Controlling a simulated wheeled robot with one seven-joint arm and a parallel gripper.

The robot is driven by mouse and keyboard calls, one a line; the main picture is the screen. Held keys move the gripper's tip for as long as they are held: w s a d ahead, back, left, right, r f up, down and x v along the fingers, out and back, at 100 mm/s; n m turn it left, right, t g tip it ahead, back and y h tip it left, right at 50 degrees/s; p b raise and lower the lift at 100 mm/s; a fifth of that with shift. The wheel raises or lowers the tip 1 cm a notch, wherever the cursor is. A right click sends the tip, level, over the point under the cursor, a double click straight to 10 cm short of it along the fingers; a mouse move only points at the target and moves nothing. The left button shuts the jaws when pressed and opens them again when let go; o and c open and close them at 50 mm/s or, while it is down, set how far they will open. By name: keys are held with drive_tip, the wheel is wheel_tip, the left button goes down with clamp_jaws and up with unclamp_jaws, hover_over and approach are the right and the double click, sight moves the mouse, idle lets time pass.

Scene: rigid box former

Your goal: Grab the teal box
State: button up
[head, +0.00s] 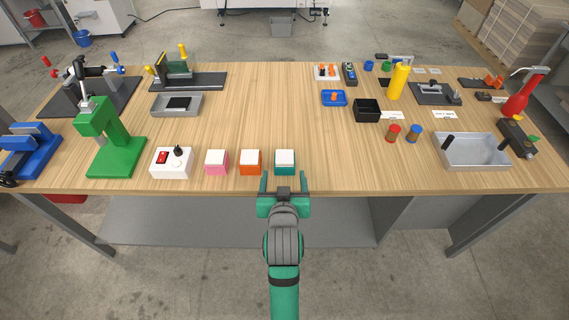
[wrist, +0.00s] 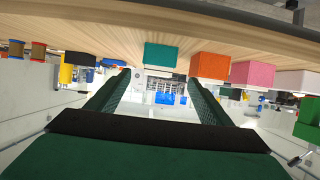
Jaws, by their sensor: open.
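The teal box (head: 285,167) has a white top and sits near the front edge of the wooden table, at the right end of a row of small boxes. It also shows in the wrist view (wrist: 161,55), where the picture is upside down, ahead between my fingers. My gripper (head: 284,178) is open and empty, just in front of the table's front edge. Its fingers point toward the teal box and appear apart from it. The exact gap to the box is hard to tell.
An orange box (head: 250,168) stands just left of the teal box, then a pink box (head: 216,168) and a white switch box (head: 172,169). A green press (head: 115,145) stands farther left. The table (head: 330,155) right of the teal box is clear.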

sight(285, 161)
drive_tip(key=x, duration=1)
drive_tip(key=shift+w+d+f, duration=0.1)
drive_tip(key=shift+w+f, duration=0.1)
drive_tip(key=shift+w, duration=0.1)
drive_tip(key=c, duration=1.2)
